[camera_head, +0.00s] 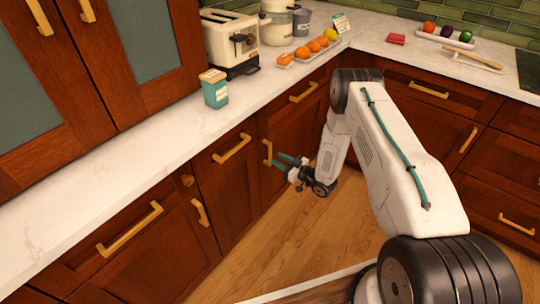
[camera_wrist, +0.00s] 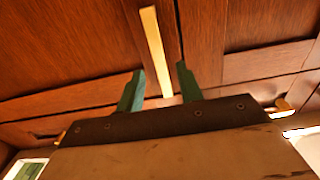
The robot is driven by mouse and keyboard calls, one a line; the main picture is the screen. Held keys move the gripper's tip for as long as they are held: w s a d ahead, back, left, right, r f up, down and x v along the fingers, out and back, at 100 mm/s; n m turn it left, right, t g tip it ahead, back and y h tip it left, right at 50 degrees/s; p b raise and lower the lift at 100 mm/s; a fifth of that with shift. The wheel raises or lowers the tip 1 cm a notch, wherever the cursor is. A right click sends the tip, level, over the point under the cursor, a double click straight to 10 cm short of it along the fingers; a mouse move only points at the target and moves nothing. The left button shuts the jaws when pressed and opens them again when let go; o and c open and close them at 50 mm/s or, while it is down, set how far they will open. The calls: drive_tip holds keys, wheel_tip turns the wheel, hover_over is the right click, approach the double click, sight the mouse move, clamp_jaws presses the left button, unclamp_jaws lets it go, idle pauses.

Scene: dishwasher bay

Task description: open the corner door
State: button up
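The corner door (camera_head: 297,126) is a dark red-brown wooden cabinet front below the counter, and it looks closed. Its upright brass handle (camera_head: 267,152) is near the door's left edge. My gripper (camera_head: 278,159) is just right of the handle, with two teal fingers spread and pointing at it.
The white counter (camera_head: 130,170) runs above the doors, with a toaster (camera_head: 232,42), a teal carton (camera_head: 214,88) and oranges (camera_head: 302,52) on it. A drawer handle (camera_head: 303,92) sticks out above the door. The wooden floor (camera_head: 320,225) in front is clear.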

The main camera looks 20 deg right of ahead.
sight(271, 155)
drive_tip(key=x, duration=0.5)
drive_tip(key=shift+w+a, duration=0.15)
drive_tip(key=shift+w, duration=0.05)
clamp_jaws()
